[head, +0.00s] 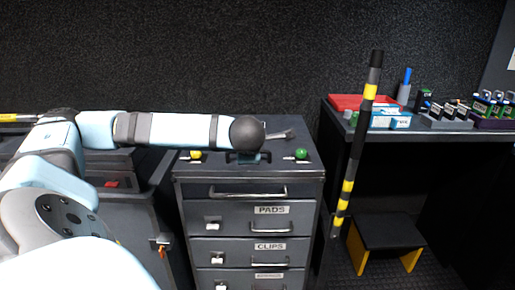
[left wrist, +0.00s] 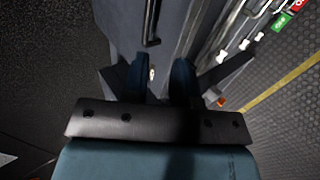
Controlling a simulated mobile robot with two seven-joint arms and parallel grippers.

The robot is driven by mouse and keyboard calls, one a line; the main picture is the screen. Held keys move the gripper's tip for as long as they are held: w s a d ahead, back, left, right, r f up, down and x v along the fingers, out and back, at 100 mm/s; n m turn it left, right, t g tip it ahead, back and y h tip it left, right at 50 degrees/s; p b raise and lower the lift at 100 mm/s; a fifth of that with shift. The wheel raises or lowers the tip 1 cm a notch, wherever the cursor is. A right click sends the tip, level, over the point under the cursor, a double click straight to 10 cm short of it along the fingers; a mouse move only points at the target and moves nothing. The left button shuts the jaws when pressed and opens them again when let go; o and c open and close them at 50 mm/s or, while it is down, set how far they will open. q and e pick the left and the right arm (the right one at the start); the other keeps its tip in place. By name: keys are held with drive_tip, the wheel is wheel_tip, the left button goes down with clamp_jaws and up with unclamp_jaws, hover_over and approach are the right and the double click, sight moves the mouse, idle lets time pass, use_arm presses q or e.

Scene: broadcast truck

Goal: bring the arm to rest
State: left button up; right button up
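My left arm (head: 170,129) reaches in from the left, stretched level across the front of the dark wall. Its dark round wrist joint is above the grey drawer cabinet (head: 218,176). My left gripper (head: 248,158) is mostly hidden below that joint in the head view. In the left wrist view its two blue fingers (left wrist: 162,76) stand apart with a gap between them. A small pale thing shows in the gap, seemingly beyond the fingers; I see nothing clearly gripped. My right gripper is in neither view.
A striped black-and-yellow pole (head: 358,140) stands right of the cabinet. A dark desk (head: 398,131) holds a red tray (head: 348,102) and small boxes. A step stool (head: 388,232) is below.

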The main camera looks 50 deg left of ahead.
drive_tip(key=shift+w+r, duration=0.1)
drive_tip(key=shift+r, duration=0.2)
